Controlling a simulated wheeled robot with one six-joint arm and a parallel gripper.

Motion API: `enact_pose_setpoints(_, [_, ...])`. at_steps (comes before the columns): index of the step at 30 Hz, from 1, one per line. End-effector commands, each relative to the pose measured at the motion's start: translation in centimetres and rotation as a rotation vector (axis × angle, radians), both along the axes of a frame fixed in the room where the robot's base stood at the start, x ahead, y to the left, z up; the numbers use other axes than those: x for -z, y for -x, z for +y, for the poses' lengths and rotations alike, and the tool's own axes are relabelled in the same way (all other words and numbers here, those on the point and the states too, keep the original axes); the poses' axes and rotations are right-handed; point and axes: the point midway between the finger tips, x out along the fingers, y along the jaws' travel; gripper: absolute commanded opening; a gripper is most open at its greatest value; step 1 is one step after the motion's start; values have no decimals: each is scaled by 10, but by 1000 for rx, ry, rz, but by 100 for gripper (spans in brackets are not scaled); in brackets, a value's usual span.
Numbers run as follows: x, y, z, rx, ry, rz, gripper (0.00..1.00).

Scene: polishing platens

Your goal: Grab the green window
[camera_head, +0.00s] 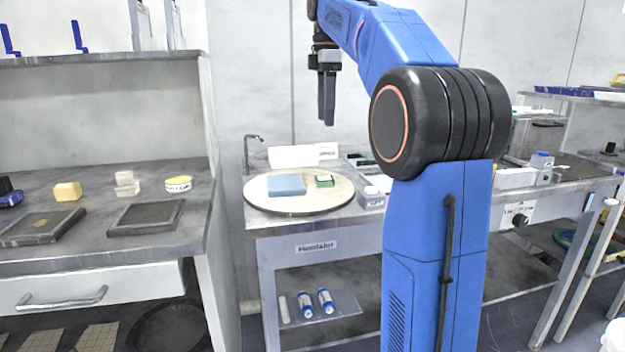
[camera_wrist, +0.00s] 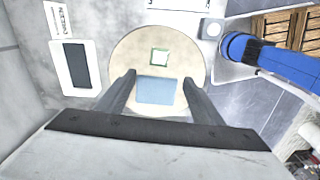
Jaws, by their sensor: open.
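The green window (camera_head: 325,181) is a small square with a green frame and a pale middle. It lies on the round cream platen (camera_head: 300,204), to the right of a light blue block (camera_head: 287,185). In the wrist view the green window (camera_wrist: 159,57) shows whole, just past the tips of my gripper's fingers. The blue block (camera_wrist: 158,91) shows between the fingers there. My gripper (camera_head: 327,122) points down with its fingers apart and empty, well above the platen. It also shows in the wrist view (camera_wrist: 159,77), both fingers spread. Nothing hides the window.
A tap (camera_head: 254,138) and a white box (camera_head: 293,156) stand behind the platen. A small grey-white container (camera_head: 371,198) stands at its right edge. The air above the platen is clear.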

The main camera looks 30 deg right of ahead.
Motion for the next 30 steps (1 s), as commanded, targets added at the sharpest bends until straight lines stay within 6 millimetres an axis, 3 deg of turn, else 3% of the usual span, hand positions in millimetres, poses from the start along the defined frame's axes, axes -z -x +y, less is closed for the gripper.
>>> enact_pose_setpoints(18, [101,1,1,1,0,1,61])
enact_pose_setpoints(30, [133,-1,1,2,-1,2,61])
